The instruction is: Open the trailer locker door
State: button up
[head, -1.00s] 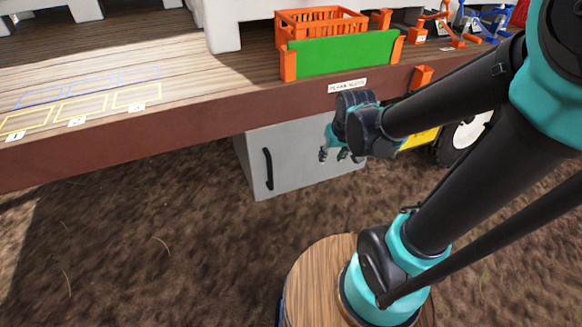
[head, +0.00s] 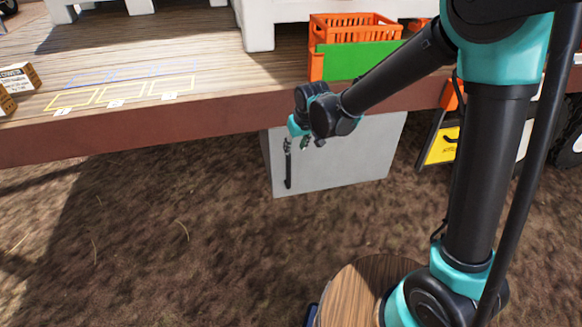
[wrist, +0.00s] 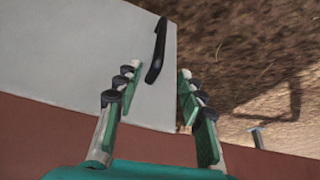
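The trailer locker is a grey box under the wooden trailer bed, and its door (head: 335,160) looks shut. Its black upright handle (head: 288,172) is at the door's left side, partly covered by my gripper in the head view. My gripper (head: 296,146) is near the top of the handle. In the wrist view the door (wrist: 95,55) fills the upper left and the handle (wrist: 156,52) lies ahead of the fingers. My gripper (wrist: 155,90) is open, its two fingers spread, with nothing between them. The handle appears just beyond the fingertips; contact is not visible.
The trailer bed's brown edge (head: 150,140) runs above the locker. An orange crate (head: 355,28) and a green board (head: 355,59) stand on the bed. A yellow panel (head: 440,147) is right of the locker. Bare ground (head: 130,240) lies open in front.

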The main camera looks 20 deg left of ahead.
aim_at(290, 163)
jog(key=x, duration=1.5)
jog(key=shift+d+f, duration=0.1)
grip_shut()
